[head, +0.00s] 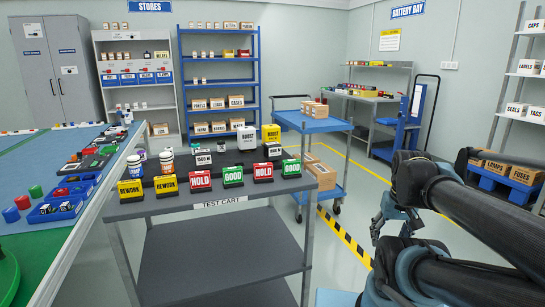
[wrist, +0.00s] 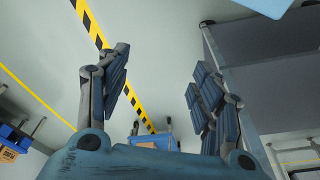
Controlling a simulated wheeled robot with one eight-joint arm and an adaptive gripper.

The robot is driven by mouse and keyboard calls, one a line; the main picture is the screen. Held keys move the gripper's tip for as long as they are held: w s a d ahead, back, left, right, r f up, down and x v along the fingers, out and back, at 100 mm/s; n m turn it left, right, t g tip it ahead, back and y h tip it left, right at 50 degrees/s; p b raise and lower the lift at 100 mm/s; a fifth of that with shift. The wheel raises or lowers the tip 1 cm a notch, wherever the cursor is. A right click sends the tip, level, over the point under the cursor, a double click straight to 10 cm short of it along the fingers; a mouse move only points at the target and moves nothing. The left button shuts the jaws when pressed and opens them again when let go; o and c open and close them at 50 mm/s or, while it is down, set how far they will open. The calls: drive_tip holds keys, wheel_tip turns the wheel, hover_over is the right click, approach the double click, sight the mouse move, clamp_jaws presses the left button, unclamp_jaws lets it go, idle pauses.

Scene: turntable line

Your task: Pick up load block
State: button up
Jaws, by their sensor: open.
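No block in view has a readable "load block" label. A small block with a white label that seems to read 1500 (head: 201,156) sits on the grey test cart (head: 150,209), behind the row of coloured sign blocks. It is the likeliest match, but I cannot be certain. My gripper (head: 388,222) is right of the test cart, apart from it, over the floor. The block cannot be made out in the wrist view.
Yellow, red and green sign blocks (head: 233,176) line the cart's front edge. White and yellow boost boxes (head: 246,137) stand behind. A blue trolley (head: 318,122) with boxes stands beyond. A blue-topped bench (head: 60,160) is left. Striped floor tape (head: 345,237) crosses the clear floor.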

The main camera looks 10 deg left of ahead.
drive_tip(key=w+a+r+n+g+y, duration=0.1)
drive_tip(key=w+a+r+n, duration=0.25)
drive_tip(key=r, duration=0.25)
drive_tip(key=w+a+r+n, duration=0.2)
drive_tip(key=w+r+n, duration=0.1)
drive_tip(key=w+r, duration=0.25)
wheel_tip(320, 180, up, 20)
drive_tip(key=n+g+y, duration=0.3)
drive_tip(key=n+g, duration=0.1)
drive_tip(key=n, duration=1.4)
hover_over(275, 143)
drive_tip(key=w+d, duration=0.4)
drive_tip(key=x, duration=1.7)
drive_tip(key=shift+s+d+f, duration=0.1)
drive_tip(key=shift+s+d, duration=0.05)
drive_tip(key=shift+d, duration=0.25)
drive_tip(key=c, duration=1.6)
drive_tip(key=shift+o, duration=0.2)
